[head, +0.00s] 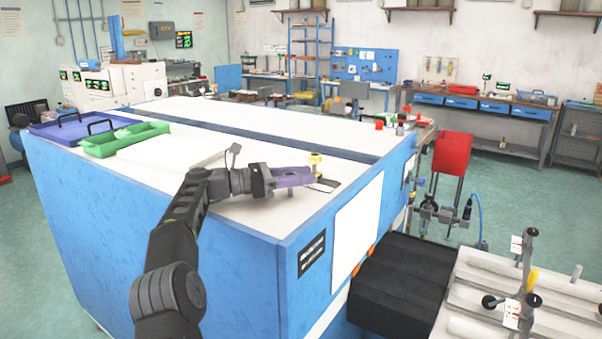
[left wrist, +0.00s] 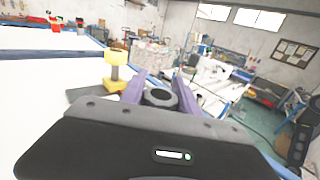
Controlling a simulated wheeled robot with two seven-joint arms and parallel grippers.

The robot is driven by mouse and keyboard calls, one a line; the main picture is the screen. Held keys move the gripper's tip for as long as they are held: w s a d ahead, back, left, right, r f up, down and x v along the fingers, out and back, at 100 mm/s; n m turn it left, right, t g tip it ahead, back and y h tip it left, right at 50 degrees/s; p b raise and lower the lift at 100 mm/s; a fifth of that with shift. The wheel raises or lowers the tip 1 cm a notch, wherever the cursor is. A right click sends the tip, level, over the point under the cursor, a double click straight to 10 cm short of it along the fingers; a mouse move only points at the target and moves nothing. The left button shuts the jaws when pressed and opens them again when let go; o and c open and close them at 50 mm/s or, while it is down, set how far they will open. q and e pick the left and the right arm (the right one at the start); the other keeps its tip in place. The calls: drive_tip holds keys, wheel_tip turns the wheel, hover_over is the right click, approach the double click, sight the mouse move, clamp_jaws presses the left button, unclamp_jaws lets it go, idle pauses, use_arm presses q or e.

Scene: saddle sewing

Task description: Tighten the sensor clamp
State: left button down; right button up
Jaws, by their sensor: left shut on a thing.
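My left gripper (head: 310,176) reaches over the right front part of the white machine top. Its purple fingers are shut on a dark round ring-like part (left wrist: 160,98), seen between them in the left wrist view. I cannot tell for sure whether this part belongs to the sensor clamp. A yellow knob-like piece (head: 315,159) on a short stem stands just beyond the fingertips, above a flat grey plate (head: 327,185). The yellow piece also shows in the left wrist view (left wrist: 116,72), left of the fingers and apart from them. My right gripper is not in view.
The blue machine (head: 160,235) has a white top with a long dark slot. A green tray (head: 125,140) and a purple tray (head: 70,126) sit at its left. A red box (head: 452,152) and a black block (head: 400,285) stand on the right.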

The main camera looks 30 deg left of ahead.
use_arm(q)
drive_tip(key=c, duration=0.9)
unclamp_jaws()
drive_tip(key=shift+w, duration=0.1)
drive_tip(key=shift+v, duration=3.95)
drive_tip(key=shift+d, duration=0.1)
